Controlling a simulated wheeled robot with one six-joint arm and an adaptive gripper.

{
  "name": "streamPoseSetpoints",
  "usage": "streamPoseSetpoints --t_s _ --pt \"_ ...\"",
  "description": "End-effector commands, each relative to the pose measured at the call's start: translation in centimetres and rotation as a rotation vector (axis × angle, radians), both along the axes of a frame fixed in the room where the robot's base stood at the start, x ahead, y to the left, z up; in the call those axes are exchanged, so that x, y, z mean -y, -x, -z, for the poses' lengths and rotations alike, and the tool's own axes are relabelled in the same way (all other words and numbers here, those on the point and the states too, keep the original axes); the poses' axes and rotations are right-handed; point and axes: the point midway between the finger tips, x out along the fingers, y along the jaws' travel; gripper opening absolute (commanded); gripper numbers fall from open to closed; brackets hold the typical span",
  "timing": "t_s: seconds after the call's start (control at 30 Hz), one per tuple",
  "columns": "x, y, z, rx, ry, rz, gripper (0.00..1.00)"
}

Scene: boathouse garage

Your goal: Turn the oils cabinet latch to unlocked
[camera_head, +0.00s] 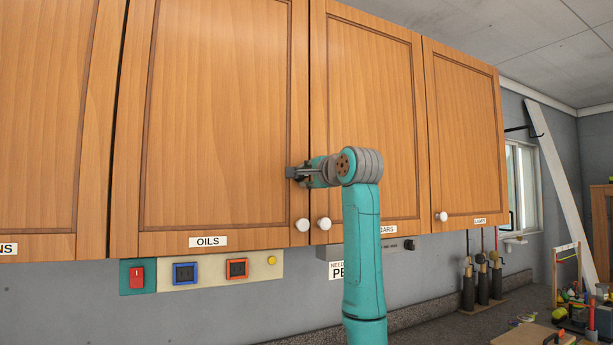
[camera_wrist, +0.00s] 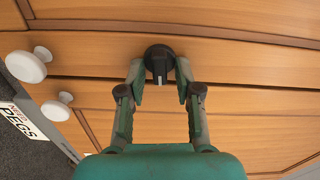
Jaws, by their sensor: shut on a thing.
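The oils cabinet door (camera_head: 220,120) is closed, with an OILS label (camera_head: 207,242) at its bottom and a white round knob (camera_head: 302,225) at its lower right corner. The latch (camera_wrist: 159,60) is a dark round knob with a pale mark on its grip, which points toward the bottom of the wrist view. My gripper (camera_wrist: 161,80) has one finger on each side of the latch and is shut on it. In the head view my gripper (camera_head: 296,173) is at the right edge of the oils door, and it hides the latch there.
Closed wooden doors (camera_head: 465,130) stand on both sides, with white knobs (camera_head: 324,223). A strip with switches (camera_head: 205,271) is on the wall below the oils door. A PEGS label (camera_wrist: 22,120) shows in the wrist view. A counter (camera_head: 430,318) runs below at right.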

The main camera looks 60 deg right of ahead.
Motion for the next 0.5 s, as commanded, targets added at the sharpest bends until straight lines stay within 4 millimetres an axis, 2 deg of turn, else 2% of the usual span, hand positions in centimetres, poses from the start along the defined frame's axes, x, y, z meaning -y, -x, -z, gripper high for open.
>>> streamPoseSetpoints --t_s 0.5 --pt "0.06 -0.03 0.24 0.06 -0.103 0.0 0.0"
